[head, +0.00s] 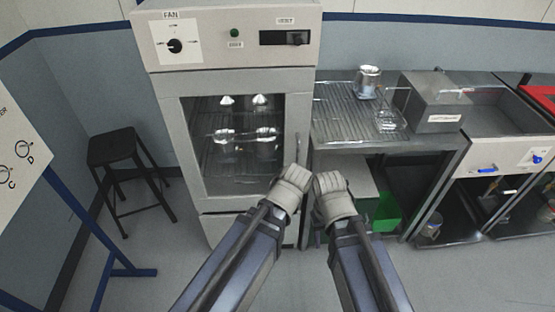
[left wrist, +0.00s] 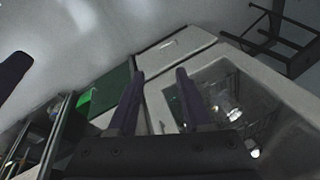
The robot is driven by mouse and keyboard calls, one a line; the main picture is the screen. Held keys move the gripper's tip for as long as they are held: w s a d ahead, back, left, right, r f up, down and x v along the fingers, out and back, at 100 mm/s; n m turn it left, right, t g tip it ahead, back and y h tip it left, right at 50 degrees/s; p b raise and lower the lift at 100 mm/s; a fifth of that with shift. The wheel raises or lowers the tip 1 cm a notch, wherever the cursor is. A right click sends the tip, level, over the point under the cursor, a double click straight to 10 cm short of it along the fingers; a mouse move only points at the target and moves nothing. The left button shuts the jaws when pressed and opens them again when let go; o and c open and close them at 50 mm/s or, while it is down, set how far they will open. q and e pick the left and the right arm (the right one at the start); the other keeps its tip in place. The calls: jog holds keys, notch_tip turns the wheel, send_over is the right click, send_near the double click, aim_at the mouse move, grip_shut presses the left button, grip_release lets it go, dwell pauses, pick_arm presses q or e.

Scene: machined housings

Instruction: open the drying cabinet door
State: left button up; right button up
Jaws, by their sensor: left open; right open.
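The drying cabinet (head: 240,75) stands left of centre in the head view. Its pale-framed glass door (head: 190,150) looks closed, with metal parts on racks behind the glass. A slim vertical handle (head: 297,148) runs along the door's right edge. My left gripper (head: 295,172) is in front of the door's lower right edge, just below the visible handle; its fingers are hard to make out there. In the left wrist view, my left gripper (left wrist: 160,80) is open, its fingers apart before the door frame (left wrist: 158,100). My right gripper (head: 327,177) is open, just right of the cabinet's edge.
A wire-rack bench (head: 340,112) with a metal cup (head: 368,82) adjoins the cabinet on the right. A green bin (head: 384,212) sits below it. A black stool (head: 115,150) and a blue-framed panel stand at left.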

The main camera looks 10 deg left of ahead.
pick_arm(q)
jog(key=w+a+f+n+t+y+b, duration=0.1)
jog(key=w+a+f+t+b, duration=0.1)
jog(key=w+b, duration=0.15)
jog(key=w+a+f+n+t+y+b, duration=0.1)
jog(key=w+f+n+t+b, duration=0.15)
jog(key=w, duration=0.25)
jog(key=m+t+h+b, duration=0.2)
jog(key=t+h+b, duration=0.2)
jog(key=t+b, duration=1.05)
send_near(298, 155)
notch_tip(298, 155, up, 3)
jog(key=w+g+b, duration=0.3)
jog(key=b, duration=0.1)
jog(key=shift+n, duration=0.25)
jog(key=w, duration=0.7)
jog(key=shift+w+a+f, duration=0.1)
jog(key=shift+w+a, duration=0.05)
jog(key=shift+a, duration=0.05)
pick_arm(e)
notch_tip(298, 155, down, 27)
jog(key=shift+r, duration=0.15)
pick_arm(q)
jog(key=shift+c, duration=0.2)
grip_shut()
